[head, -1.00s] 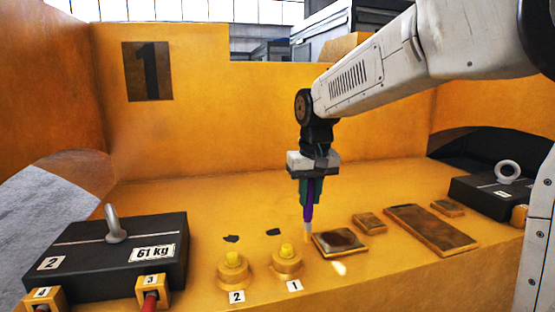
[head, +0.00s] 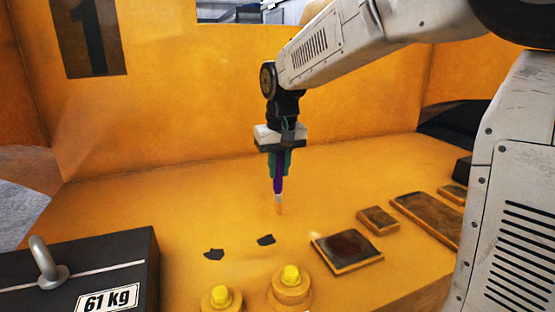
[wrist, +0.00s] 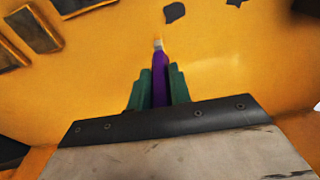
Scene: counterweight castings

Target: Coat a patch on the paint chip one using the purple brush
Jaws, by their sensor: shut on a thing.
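My gripper (head: 281,165) is shut on the purple brush (head: 279,178) and holds it upright, bristles down. In the wrist view the purple brush (wrist: 159,78) sits between the green fingers of my gripper (wrist: 159,85). The pale orange tip is above the yellow surface, behind the paint chips; I cannot tell its exact height. Two dark, ragged paint chips lie on that surface. The right one (head: 266,240) is behind the fitting labelled 1 earlier, so it appears to be paint chip one; it also shows in the wrist view (wrist: 174,12). The left chip (head: 214,254) is behind the other fitting.
Two yellow-capped fittings, left (head: 221,299) and right (head: 290,285), stand in front of the chips. A shallow dark-stained tray (head: 347,250) and a smaller block (head: 377,220) lie to the right. A black 61 kg weight (head: 117,263) is at front left. The surface behind is clear.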

